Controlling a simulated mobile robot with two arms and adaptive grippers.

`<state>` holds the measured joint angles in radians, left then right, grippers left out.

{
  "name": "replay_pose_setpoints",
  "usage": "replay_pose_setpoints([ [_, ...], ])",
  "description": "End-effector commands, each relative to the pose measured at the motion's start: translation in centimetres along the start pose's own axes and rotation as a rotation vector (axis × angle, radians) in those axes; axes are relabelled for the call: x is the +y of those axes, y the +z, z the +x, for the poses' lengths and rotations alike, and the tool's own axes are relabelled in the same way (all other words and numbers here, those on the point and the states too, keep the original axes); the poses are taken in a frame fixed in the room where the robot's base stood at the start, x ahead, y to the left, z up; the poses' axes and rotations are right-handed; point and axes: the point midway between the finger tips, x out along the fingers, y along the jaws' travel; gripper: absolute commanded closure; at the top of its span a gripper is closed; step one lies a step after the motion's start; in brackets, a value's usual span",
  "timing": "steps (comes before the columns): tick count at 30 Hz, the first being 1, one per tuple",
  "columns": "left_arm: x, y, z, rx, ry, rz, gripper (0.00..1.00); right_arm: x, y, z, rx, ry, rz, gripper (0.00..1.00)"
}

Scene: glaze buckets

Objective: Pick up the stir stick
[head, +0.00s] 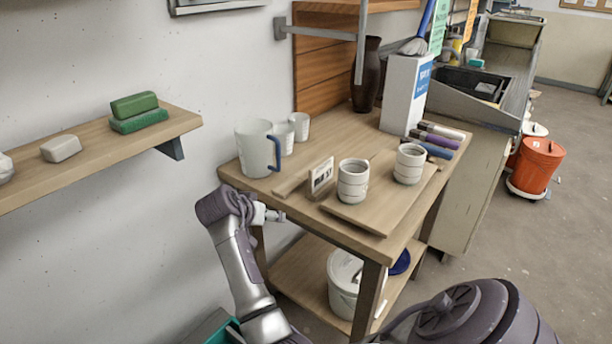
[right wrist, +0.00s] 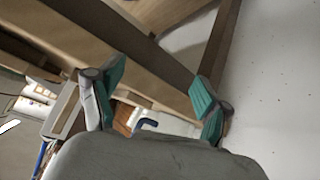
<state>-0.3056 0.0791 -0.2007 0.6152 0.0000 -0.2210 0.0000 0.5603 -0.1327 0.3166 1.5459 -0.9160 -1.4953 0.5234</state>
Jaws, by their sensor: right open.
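A slim pale wooden piece (head: 291,185), which looks like the stir stick, lies near the front left edge of the wooden table (head: 385,218), beside a small sign (head: 321,176). I cannot make it out in the right wrist view. My right gripper (right wrist: 156,76) is open, its teal-padded fingers apart with nothing between them. The table's edge and a white mug with a blue handle (right wrist: 149,124) show beyond the fingers, apart from them.
The mug (head: 257,148) stands behind the wooden piece. Two banded cups (head: 353,181) (head: 410,164) stand on a board to the right. A white bucket (head: 343,285) sits on the lower shelf. The wall and a wall shelf (head: 95,155) bound the left side.

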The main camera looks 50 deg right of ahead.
Motion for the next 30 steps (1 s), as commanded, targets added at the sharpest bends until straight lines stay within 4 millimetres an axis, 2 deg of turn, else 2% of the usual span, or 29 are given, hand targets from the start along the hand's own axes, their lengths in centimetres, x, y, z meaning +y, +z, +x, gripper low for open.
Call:
replay_pose_setpoints([
  [1, 0.0, 0.1, 0.1, -0.002, 0.000, 0.000, 0.60, -0.1, -2.8, -1.7, -0.002, 0.021, 0.090, 0.23],
  [4, -0.1, 0.1, 0.1, -0.002, -0.001, 0.000, 0.60, 0.6, -6.6, -4.4, -0.014, 0.079, 0.239, 0.23],
  [7, -0.1, -0.1, 0.2, 0.001, -0.002, 0.000, 0.60, 1.2, -8.9, -6.6, -0.026, 0.120, 0.342, 0.23],
  [11, -0.2, -0.6, 0.2, 0.008, -0.003, 0.000, 0.60, 1.8, -10.4, -8.0, -0.034, 0.149, 0.410, 0.23],
  [14, -0.2, -0.8, 0.1, 0.013, -0.003, -0.001, 0.60, 2.1, -10.6, -7.3, -0.036, 0.159, 0.424, 0.23],
  [24, -0.3, -0.9, -0.4, 0.014, -0.003, -0.001, 0.60, 3.0, -10.3, -1.1, -0.034, 0.157, 0.421, 0.23],
  [30, -0.3, -0.9, -0.5, 0.014, -0.003, -0.001, 0.60, 3.1, -10.2, 0.3, -0.034, 0.155, 0.422, 0.23],
])
